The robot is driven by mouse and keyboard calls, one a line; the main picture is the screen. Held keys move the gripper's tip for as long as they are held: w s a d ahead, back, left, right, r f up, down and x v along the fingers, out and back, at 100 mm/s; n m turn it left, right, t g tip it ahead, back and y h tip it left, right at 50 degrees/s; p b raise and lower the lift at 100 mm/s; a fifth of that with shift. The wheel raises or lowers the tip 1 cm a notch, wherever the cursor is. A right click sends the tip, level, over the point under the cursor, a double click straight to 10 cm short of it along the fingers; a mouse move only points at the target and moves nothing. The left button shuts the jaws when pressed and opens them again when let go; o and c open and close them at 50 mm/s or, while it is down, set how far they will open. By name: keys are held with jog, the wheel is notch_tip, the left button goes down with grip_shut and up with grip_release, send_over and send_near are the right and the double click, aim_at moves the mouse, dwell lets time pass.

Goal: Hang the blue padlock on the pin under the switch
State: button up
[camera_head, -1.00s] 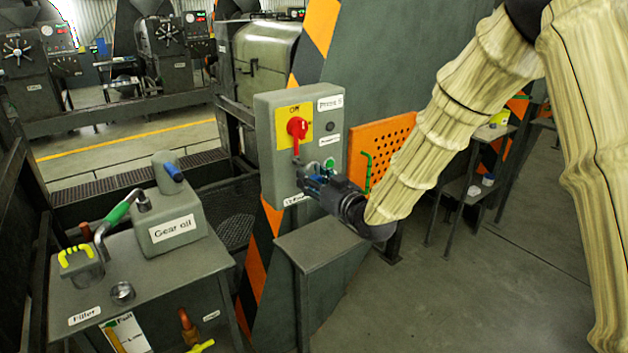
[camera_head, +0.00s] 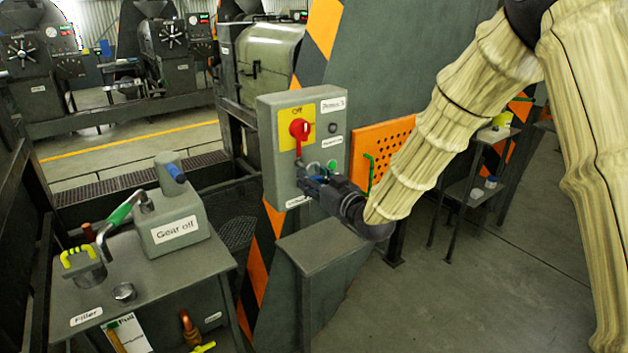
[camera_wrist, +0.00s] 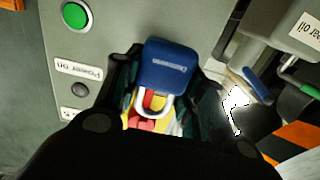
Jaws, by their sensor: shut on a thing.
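The blue padlock (camera_wrist: 165,66) is between the fingers of my gripper (camera_wrist: 160,85) in the wrist view, its pale shackle pointing toward the bottom of that picture. My gripper (camera_head: 318,184) is shut on it, right in front of the lower part of the grey switch box. The red switch (camera_head: 299,129) is on a yellow plate on the box (camera_head: 267,150), under the word Off. Red and yellow parts show through and around the shackle in the wrist view. The pin under the switch cannot be made out clearly. In the head view the padlock is too small to tell from the gripper.
A green button (camera_wrist: 76,15) sits on the box beside my gripper. A grey stand (camera_head: 320,243) is below it. The table with the gear oil can (camera_head: 172,222) is at left. An orange perforated panel (camera_head: 380,145) is behind my arm.

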aim_at(298, 166)
jog(key=shift+b+x, duration=0.5)
jog(key=shift+x, duration=1.7)
dwell(0.6)
jog(key=shift+w+a+r, duration=0.1)
jog(key=shift+r, duration=0.3)
dwell(0.5)
jog(key=shift+f+b, duration=0.7)
jog(key=shift+f, duration=0.05)
dwell(0.4)
jog(key=o, duration=1.1)
jog(key=shift+f, duration=0.25)
jog(key=shift+o, duration=0.2)
jog(key=shift+w+a, duration=0.25)
jog(key=shift+w, duration=0.05)
